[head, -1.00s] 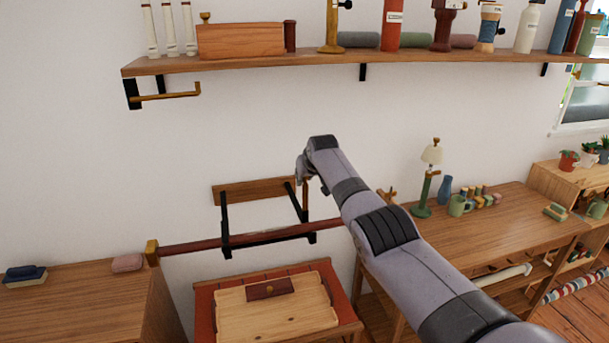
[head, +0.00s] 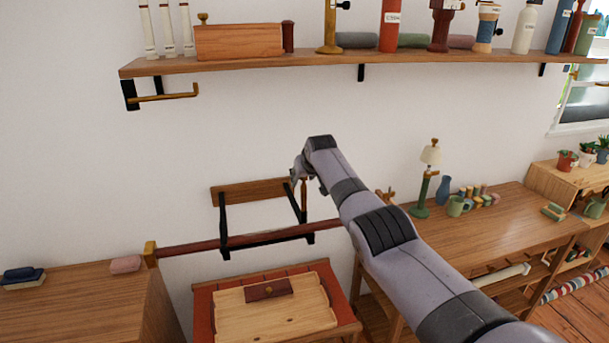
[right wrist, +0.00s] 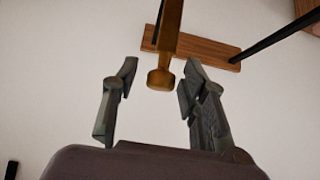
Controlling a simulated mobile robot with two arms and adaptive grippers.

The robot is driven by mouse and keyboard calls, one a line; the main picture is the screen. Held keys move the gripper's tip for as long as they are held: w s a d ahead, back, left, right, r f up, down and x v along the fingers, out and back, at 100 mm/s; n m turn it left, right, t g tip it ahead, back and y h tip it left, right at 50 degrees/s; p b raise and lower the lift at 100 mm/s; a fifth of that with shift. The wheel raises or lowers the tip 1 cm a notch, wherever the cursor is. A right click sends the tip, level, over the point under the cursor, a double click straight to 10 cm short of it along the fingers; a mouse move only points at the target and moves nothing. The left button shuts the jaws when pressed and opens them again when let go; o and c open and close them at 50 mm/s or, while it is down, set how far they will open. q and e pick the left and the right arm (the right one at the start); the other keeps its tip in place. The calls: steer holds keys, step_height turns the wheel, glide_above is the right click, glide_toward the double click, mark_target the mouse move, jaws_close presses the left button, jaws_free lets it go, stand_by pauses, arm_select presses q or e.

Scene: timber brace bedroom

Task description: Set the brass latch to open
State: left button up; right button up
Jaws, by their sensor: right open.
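The brass latch shows in the right wrist view as a brass bar with a rounded knob end (right wrist: 161,78), reaching in from the top edge between my fingertips. In the head view, a narrow brownish upright piece (head: 304,194) just below my gripper appears to be part of it. My right gripper (head: 300,175) is at the right end of the wall rack; its fingers also show in the wrist view (right wrist: 160,72). They are open, one on each side of the knob, with visible gaps. The latch's pivot is hidden. My left gripper is not in view.
A wooden board (head: 248,190) with black brackets and a dark red bar (head: 200,246) is on the wall. A shelf (head: 420,68) with bottles runs above.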

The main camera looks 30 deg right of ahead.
steer(key=v, duration=1.2)
steer(key=shift+f, duration=0.1)
stand_by(0.4)
